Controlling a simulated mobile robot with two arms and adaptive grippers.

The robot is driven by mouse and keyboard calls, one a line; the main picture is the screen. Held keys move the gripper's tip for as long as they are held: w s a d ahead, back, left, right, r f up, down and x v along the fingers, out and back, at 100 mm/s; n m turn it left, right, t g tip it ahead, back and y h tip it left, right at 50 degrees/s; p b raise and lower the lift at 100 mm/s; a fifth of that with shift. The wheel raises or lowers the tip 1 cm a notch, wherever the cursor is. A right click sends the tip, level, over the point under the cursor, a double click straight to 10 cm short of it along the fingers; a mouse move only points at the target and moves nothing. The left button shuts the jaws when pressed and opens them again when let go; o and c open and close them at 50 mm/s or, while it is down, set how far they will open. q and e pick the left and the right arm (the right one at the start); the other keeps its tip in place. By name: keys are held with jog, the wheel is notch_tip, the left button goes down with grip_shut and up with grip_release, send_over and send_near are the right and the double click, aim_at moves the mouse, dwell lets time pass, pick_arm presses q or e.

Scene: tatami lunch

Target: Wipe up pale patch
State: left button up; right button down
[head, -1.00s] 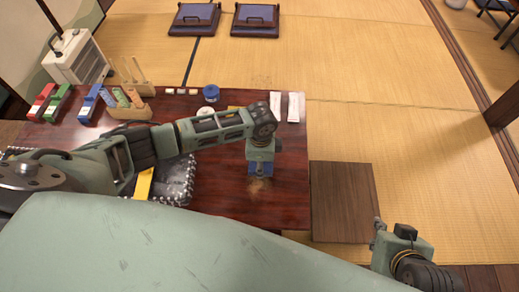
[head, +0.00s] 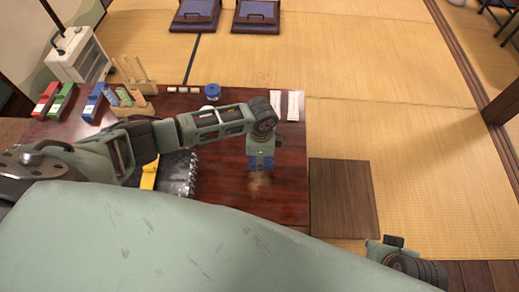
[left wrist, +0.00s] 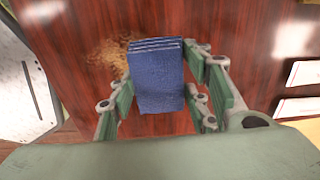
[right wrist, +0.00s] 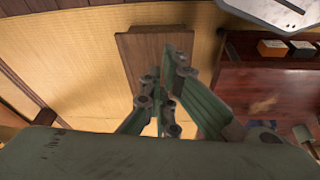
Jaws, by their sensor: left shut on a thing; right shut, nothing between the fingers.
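The pale patch (head: 259,181) is a tan, blotchy smear on the dark red table (head: 225,190), near its right front part. My left gripper (head: 261,163) is shut on a folded blue cloth just behind the patch. In the left wrist view the blue cloth (left wrist: 158,80) hangs between the fingers, beside the patch (left wrist: 106,56) and perhaps covering its edge; I cannot tell whether it touches the table. My right gripper (head: 376,247) is off the table at the lower right. In the right wrist view its fingers (right wrist: 167,75) are closed and empty.
White packets (head: 293,105), a blue-lidded jar (head: 212,91) and wooden holders stand farther back. A brown wooden board (head: 344,200) lies on the tatami right of the table.

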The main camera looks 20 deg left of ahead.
pick_arm(q)
jog(key=shift+r+p, duration=0.75)
jog(key=shift+p, duration=0.05)
jog(key=shift+r+p, duration=0.45)
jog(key=shift+p, duration=0.1)
jog(key=shift+r+p, duration=0.55)
jog(key=shift+p, duration=0.1)
jog(key=shift+r+p, duration=0.3)
jog(key=shift+p, duration=0.1)
pick_arm(e)
notch_tip(320, 180, down, 16)
jog(key=s+g, duration=0.1)
jog(key=s, duration=0.1)
pick_arm(q)
jog(key=shift+r, duration=0.1)
pick_arm(e)
jog(key=shift+d, duration=0.1)
